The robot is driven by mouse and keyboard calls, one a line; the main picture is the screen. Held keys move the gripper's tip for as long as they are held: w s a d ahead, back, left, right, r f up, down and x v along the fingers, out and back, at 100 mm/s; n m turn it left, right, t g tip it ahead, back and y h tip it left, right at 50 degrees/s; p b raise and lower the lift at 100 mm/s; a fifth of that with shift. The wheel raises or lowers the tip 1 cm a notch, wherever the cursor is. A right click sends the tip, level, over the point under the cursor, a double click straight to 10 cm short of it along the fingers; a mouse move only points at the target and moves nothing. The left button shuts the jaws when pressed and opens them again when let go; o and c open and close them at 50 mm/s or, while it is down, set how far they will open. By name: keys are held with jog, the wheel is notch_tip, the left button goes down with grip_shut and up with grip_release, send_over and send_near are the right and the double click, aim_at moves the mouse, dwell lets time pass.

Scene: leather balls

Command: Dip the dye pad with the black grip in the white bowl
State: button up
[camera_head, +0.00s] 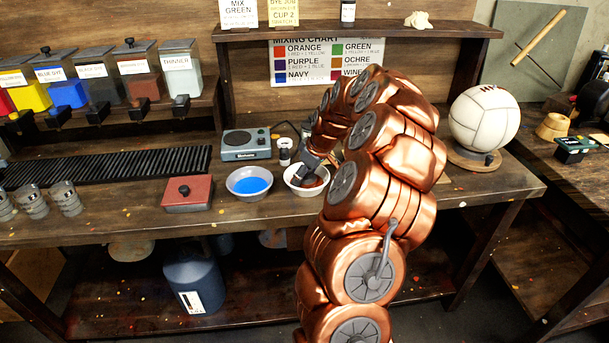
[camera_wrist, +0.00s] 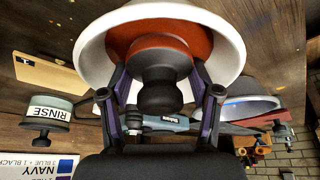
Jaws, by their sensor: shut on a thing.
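The white bowl (camera_head: 288,180) stands on the bench, left of my arm, with reddish-brown inside. It also fills the top of the wrist view (camera_wrist: 92,45). My gripper (camera_head: 312,172) reaches down into this bowl and is partly hidden by my arm in the head view. In the wrist view my gripper (camera_wrist: 160,78) is shut on the black grip (camera_wrist: 160,92) of the dye pad. The pad end is at the bowl's reddish-brown inside. I cannot tell where the pad ends and the dye begins, or whether the pad touches the bottom.
A bowl of blue liquid (camera_head: 249,184) stands close on the left. A grey scale (camera_head: 246,145) is behind. A white ball (camera_head: 484,118) sits on a stand at the right. Small metal cups (camera_head: 66,198) stand far left.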

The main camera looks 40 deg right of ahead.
jog(key=shift+r, duration=0.1)
jog(key=shift+r, duration=3.25)
jog(key=shift+r, duration=1.95)
